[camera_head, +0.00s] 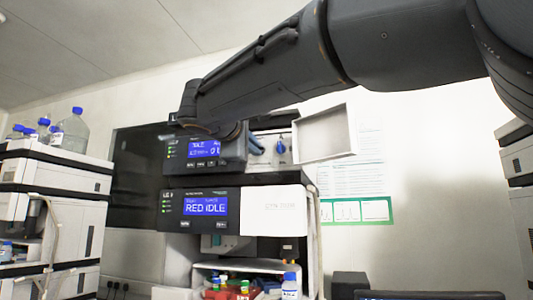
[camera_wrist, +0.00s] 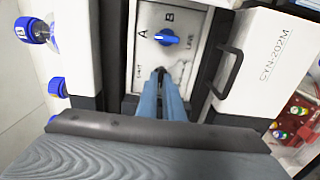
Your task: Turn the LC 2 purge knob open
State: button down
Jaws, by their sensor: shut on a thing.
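My gripper (camera_wrist: 161,75) has its blue fingers at a pale metal panel (camera_wrist: 146,58) in the wrist view. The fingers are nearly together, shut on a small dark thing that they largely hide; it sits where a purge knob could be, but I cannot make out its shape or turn. A blue knob (camera_wrist: 165,38) with A and B marks is just beyond the fingertips, apart from them. In the head view the gripper (camera_head: 258,146) reaches into the upper module (camera_head: 178,167), left of that blue knob (camera_head: 281,147). The upper module's name is hidden by my arm.
A white door (camera_head: 325,133) stands open right of the panel. A black handle (camera_wrist: 229,72) is close right of the fingers in the wrist view. Bottles (camera_head: 70,130) stand on the left stack.

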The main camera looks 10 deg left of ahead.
jog(key=c, duration=1.9)
grip_release()
jog(key=s+b, duration=0.2)
jog(key=s, duration=0.5)
jog(key=shift+s+a, duration=0.35)
jog(key=shift+s, duration=0.05)
